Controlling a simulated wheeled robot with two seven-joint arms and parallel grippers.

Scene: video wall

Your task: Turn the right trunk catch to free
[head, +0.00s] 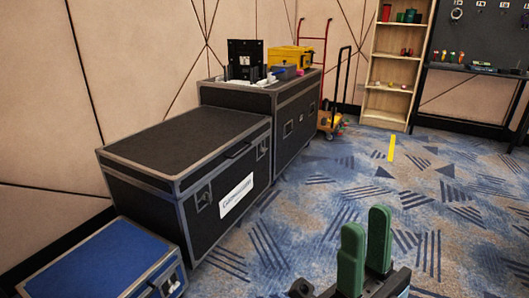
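A black trunk (190,150) with metal edges stands left of centre, its lid down. Its front carries a white label (236,195), a left catch (203,200) and a right catch (262,148). The right catch is small here, and I cannot tell how it is turned. My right gripper (366,232) shows at the bottom, right of centre, with two green fingers pointing up. The fingers stand apart with nothing seen between them. It is well to the right of the trunk and nearer to me, touching nothing. My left gripper is out of view.
A blue case (100,262) stands at the lower left. A taller black case (292,118) behind the trunk bears a yellow box (290,56) and other gear. A hand truck (326,70), shelf (396,70) and workbench (476,72) stand behind. The patterned carpet (330,190) is clear.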

